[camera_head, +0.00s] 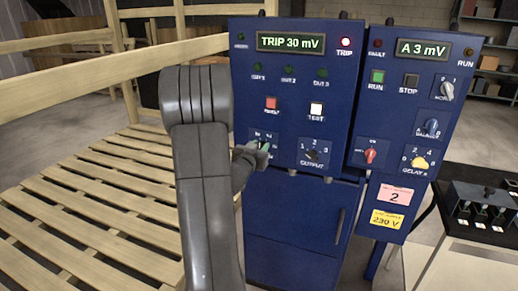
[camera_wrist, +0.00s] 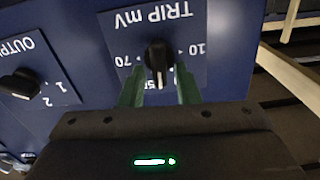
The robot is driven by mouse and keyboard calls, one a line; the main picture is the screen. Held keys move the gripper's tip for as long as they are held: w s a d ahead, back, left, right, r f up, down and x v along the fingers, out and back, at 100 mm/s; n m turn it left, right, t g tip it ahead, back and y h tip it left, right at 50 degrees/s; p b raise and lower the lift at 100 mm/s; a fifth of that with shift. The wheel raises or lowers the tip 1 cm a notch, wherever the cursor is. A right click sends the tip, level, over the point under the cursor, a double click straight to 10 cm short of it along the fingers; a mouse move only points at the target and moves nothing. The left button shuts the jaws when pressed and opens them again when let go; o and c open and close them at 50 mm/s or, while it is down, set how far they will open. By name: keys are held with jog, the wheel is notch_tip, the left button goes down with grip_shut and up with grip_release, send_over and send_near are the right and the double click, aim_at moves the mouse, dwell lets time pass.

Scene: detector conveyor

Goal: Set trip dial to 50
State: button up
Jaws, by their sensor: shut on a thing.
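The trip dial (camera_wrist: 158,56) is a black knob on a plate marked TRIP mV, upside down in the wrist view. The marks 70 and 10 show at its sides; the lower marks are partly hidden by my gripper. A pale pointer line on the knob faces down in the picture. My gripper (camera_wrist: 160,78) has its green fingers on either side of the knob, shut on it. In the head view my gripper (camera_head: 256,152) covers most of the dial at the lower left of the blue panel. The display (camera_head: 291,43) reads TRIP 30 mV.
The output dial (camera_head: 314,152) sits just right of the trip dial. Reset and test (camera_head: 316,108) buttons are above. A second blue panel with a red knob (camera_head: 370,155) stands to the right. A wooden pallet platform (camera_head: 85,235) lies on the left.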

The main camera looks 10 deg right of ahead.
jog(key=m+b, duration=0.2)
jog(key=b, duration=0.1)
jog(key=shift+d+f+m, duration=0.1)
jog(key=shift+f+m, duration=0.2)
jog(key=shift+f, duration=0.05)
jog(key=shift+s+d+r+m+b, duration=0.1)
jog(key=shift+m+b, duration=0.55)
jog(key=shift+b, duration=0.05)
jog(key=shift+s+r+m+b, duration=0.1)
jog(key=shift+m+b, duration=0.55)
jog(key=o, duration=0.6)
jog(key=v, duration=1.3)
jog(key=shift+s+a, duration=0.3)
